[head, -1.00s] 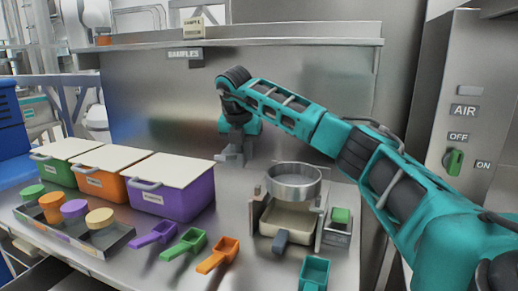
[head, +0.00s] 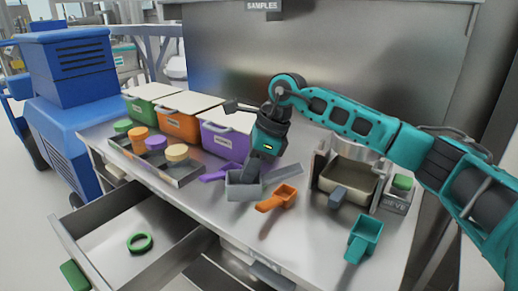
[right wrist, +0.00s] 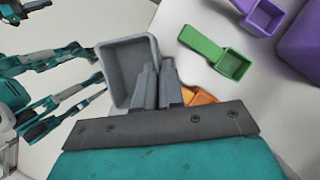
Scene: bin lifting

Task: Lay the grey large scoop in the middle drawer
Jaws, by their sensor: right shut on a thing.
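My right gripper (head: 254,168) is shut on the grey large scoop (head: 243,188), holding it over the bench among the smaller scoops. In the right wrist view the grey scoop (right wrist: 131,75) has its open square cup beside the fingers (right wrist: 157,88). Another drawer front with a handle (head: 268,276) shows at the bottom, partly cut off. I cannot tell which is the middle drawer. Teal arm parts show at the left of the right wrist view; their jaws are unclear.
Purple (head: 215,173), orange (head: 277,198) and teal (head: 364,238) scoops lie on the bench; a green one (right wrist: 216,58) shows in the right wrist view. Lidded bins (head: 228,135) and a tray (head: 190,172) of round pieces stand left. A sieve unit (head: 347,178) stands right.

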